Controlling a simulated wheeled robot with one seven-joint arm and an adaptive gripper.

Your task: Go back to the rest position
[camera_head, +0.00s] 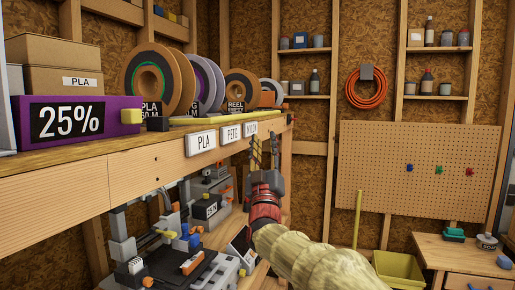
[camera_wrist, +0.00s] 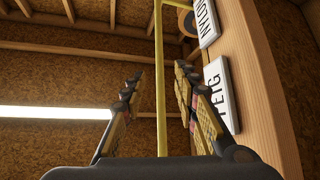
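My gripper (camera_head: 265,152) is raised in front of the right end of the shelf board, with its fingers pointing up. In the wrist view my gripper (camera_wrist: 158,105) has its two fingers well apart, with nothing held between them. The right finger is close to the shelf's front edge by the PETG label (camera_wrist: 217,95); I cannot tell whether it touches. My arm (camera_head: 320,262) reaches in from the bottom of the head view.
The wooden shelf (camera_head: 60,205) carries a purple 25% box (camera_head: 75,122), spools (camera_head: 160,80) and a yellow strip (camera_head: 215,120). Printers (camera_head: 175,262) stand below it. A pegboard (camera_head: 415,172), yellow bin (camera_head: 398,268) and small bench (camera_head: 465,255) are at right. Space right of my gripper looks clear.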

